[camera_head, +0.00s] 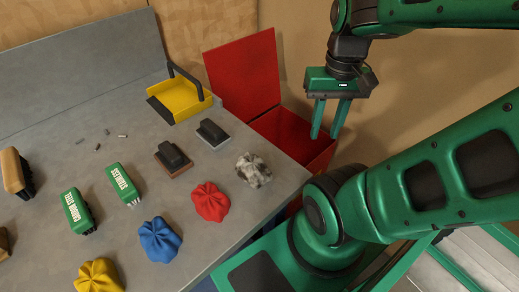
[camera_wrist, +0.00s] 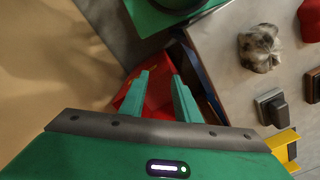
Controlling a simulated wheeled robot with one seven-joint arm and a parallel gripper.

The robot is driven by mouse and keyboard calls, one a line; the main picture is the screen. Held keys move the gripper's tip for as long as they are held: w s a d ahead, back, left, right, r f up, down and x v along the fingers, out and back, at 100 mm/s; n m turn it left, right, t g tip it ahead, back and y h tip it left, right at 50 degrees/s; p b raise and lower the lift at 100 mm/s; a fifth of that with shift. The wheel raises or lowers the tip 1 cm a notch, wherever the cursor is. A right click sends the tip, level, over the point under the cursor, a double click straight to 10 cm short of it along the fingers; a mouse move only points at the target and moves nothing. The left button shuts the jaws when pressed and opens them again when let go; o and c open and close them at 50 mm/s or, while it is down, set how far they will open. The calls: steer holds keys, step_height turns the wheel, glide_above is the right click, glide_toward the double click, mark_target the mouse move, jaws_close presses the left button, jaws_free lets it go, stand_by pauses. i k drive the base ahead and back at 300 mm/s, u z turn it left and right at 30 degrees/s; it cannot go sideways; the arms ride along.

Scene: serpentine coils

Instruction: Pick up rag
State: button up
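Several crumpled rags lie on the grey table (camera_head: 130,150). A stained grey-white one (camera_head: 254,170) is near the right edge. A red rag (camera_head: 211,202), a blue rag (camera_head: 159,239) and a yellow rag (camera_head: 99,275) lie toward the front. The stained rag also shows at the upper right of the wrist view (camera_wrist: 260,48), with part of the red rag (camera_wrist: 310,20) beside it. My gripper (camera_head: 325,136) is open and empty. It hangs over the red bin beyond the table's right edge, apart from all the rags. Its fingers show in the wrist view (camera_wrist: 160,75).
The open red bin (camera_head: 290,130) has its lid (camera_head: 243,72) raised. A yellow dustpan-like tray (camera_head: 180,100), two dark-handled blocks (camera_head: 212,133) (camera_head: 173,158) and green labelled brushes (camera_head: 124,184) (camera_head: 77,211) stand on the table. Small debris (camera_head: 107,132) lies near the middle. A tan wall stands behind.

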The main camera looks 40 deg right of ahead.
mark_target(252, 169)
steer(key=z, duration=0.4)
steer(key=k, duration=0.75)
steer(key=z, duration=0.3)
